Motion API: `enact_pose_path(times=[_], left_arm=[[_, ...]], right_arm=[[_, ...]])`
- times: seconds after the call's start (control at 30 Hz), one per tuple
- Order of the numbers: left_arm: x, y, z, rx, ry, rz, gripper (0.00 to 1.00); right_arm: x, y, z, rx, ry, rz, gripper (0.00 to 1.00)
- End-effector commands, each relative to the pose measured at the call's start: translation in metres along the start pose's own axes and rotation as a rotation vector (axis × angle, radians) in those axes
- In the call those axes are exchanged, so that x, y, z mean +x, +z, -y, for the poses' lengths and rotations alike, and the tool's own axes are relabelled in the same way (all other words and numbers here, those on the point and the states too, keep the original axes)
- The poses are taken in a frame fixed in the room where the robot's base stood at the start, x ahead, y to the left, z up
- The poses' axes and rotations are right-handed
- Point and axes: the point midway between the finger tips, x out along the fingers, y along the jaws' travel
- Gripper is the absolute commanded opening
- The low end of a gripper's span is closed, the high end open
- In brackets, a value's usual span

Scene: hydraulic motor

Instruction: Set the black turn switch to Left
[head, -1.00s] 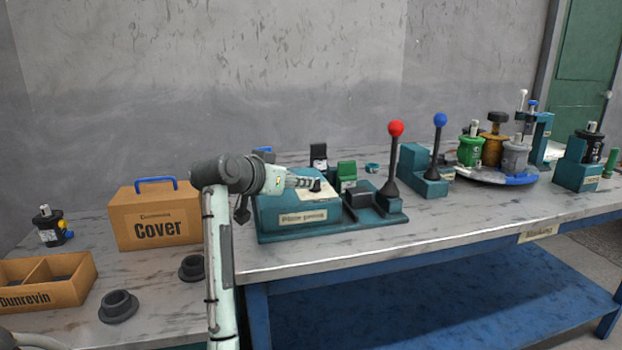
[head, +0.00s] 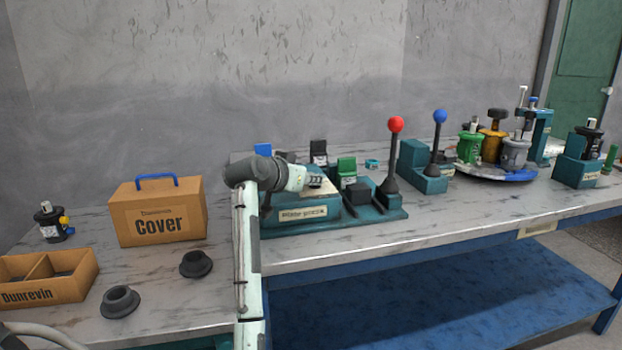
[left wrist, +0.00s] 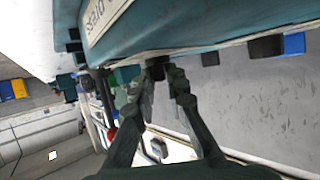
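The teal press box (head: 290,228) with a cream label stands at the near left of the main bench. It also fills the top of the left wrist view (left wrist: 200,18). My left gripper (head: 316,182) is at the top of this box in the head view and hides the switch there. In the left wrist view, a small black knob (left wrist: 156,68), which looks like the turn switch, sticks out from the box. The left gripper's fingers (left wrist: 158,84) are apart, with their tips at either side of the knob; contact cannot be told. My right gripper is not in view.
A blue-knobbed lever (head: 438,145) is farther right. The cardboard Cover box (head: 158,212) and two dark rings (head: 196,263) lie left.

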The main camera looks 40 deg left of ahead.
Motion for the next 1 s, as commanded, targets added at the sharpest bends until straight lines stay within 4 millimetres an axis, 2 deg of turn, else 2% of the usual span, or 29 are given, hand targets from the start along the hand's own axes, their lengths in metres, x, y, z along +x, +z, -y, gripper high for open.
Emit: enact_pose_path(times=[0.07,0.57,1.0], left_arm=[[0.000,0.000,0.000,0.000,0.000,0.000,0.00],[0.000,0.001,-0.002,-0.021,-0.054,0.001,0.00],[0.002,0.000,-0.011,-0.154,-0.367,0.001,0.00]], right_arm=[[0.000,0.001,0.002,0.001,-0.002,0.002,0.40],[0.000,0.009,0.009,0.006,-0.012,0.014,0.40],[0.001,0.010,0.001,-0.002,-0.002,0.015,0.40]])
